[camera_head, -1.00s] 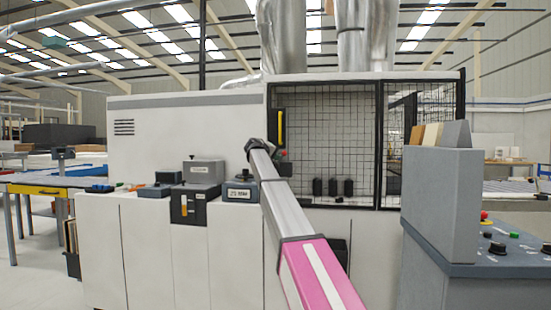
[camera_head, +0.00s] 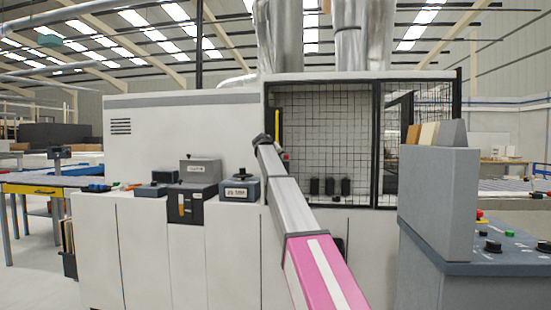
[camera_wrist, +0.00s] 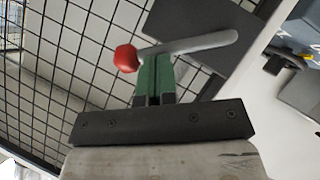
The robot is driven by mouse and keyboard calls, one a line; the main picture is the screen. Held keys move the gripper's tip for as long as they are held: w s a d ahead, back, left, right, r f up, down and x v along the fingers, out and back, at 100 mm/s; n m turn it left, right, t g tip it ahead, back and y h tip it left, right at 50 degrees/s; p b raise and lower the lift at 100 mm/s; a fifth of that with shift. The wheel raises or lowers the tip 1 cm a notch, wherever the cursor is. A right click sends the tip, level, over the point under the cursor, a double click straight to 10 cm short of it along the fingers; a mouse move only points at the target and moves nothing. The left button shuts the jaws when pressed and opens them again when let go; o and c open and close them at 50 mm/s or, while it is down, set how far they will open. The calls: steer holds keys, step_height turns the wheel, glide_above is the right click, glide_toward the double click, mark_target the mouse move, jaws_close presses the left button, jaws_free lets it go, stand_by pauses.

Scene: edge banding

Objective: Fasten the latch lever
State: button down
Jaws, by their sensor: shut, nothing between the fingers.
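The latch lever (camera_wrist: 200,42) is a grey bar with a red ball knob (camera_wrist: 126,58) at its left end in the wrist view. It lies nearly level, tilted up slightly to the right. My gripper (camera_wrist: 154,60) has its green fingers shut together with nothing between them. The fingertips are at the lever, close to the knob; I cannot tell whether they touch it. In the head view the red knob (camera_head: 286,157) shows small beside the end of my arm, which hides the rest of the lever.
A black mesh guard (camera_head: 330,130) with a yellow handle (camera_head: 277,124) covers the machine opening. Grey boxes (camera_head: 200,171) stand on the ledge to the left. A control console (camera_head: 438,200) stands at the right. A dark plate (camera_wrist: 200,30) lies behind the lever.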

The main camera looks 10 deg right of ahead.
mark_target(285, 157)
steer(key=d+f+m+y, duration=0.2)
steer(key=s+d+f+m+y, duration=0.1)
steer(key=f+y, duration=0.1)
steer(key=shift+t, duration=0.4)
stand_by(0.4)
stand_by(0.4)
steer(key=r, duration=0.4)
steer(key=shift+s+r, duration=0.15)
steer(key=shift+s, duration=0.1)
steer(key=v, duration=1)
steer(key=shift+f, duration=0.25)
steer(key=shift+s, duration=0.15)
